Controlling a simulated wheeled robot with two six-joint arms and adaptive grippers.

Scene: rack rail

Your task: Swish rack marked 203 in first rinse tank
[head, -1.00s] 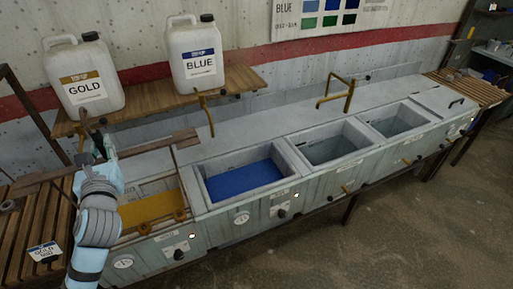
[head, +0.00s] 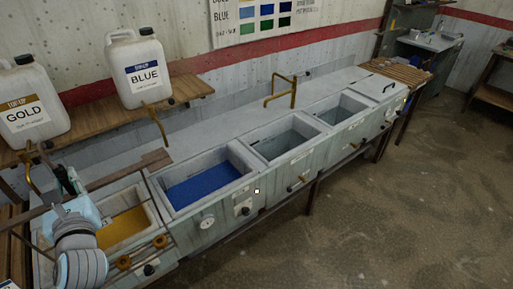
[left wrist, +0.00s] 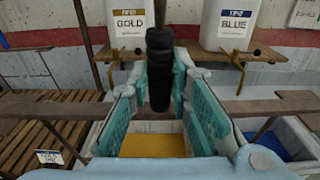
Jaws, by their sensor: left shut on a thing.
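My left gripper (head: 66,182) is at the lower left of the head view, above the back left of the gold tank (head: 124,224). In the left wrist view its fingers (left wrist: 160,100) are shut on a dark ribbed grip (left wrist: 159,65). A brown bar (left wrist: 45,107) runs across on both sides of the fingers; it shows in the head view (head: 130,168) too. I cannot tell how grip and bar join. No rack marked 203 can be made out. Two clear-water tanks, a nearer one (head: 291,143) and a farther one (head: 341,109), lie right of the blue tank (head: 205,186). My right gripper is out of view.
Gold (head: 32,108) and blue (head: 138,70) jugs stand on a wooden shelf (head: 190,91) behind the tanks. A brass tap (head: 281,88) rises behind the clear-water tanks. Open floor (head: 350,230) lies in front.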

